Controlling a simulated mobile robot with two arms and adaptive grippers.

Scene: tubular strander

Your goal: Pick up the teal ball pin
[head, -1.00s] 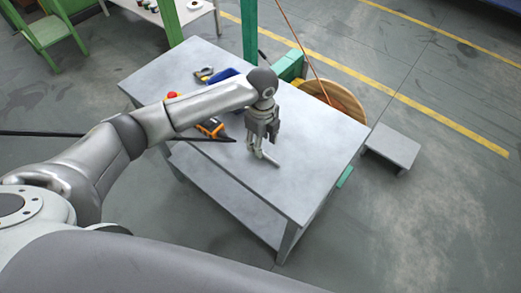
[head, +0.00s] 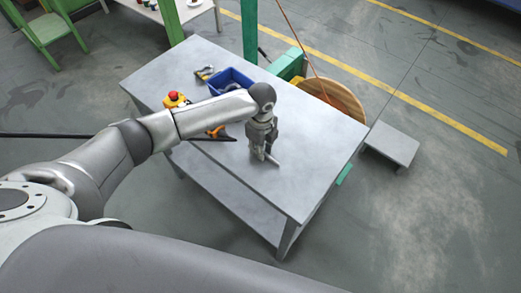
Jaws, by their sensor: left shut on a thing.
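My left gripper (head: 264,155) points down over the grey table (head: 315,180), right of its middle. It is shut on a slim pin (head: 273,161), whose short grey end sticks out to the lower right of the fingertips. The rest of the pin is hidden by the fingers, and I see no teal on it. I cannot tell whether it still touches the table top. My right gripper is not in view.
Left of the gripper lie an orange and black tool (head: 217,132), a red-topped button box (head: 174,98) and a blue bin (head: 231,80). A wooden reel (head: 342,98) and a low grey step (head: 393,144) stand beyond the table. The table's near right part is clear.

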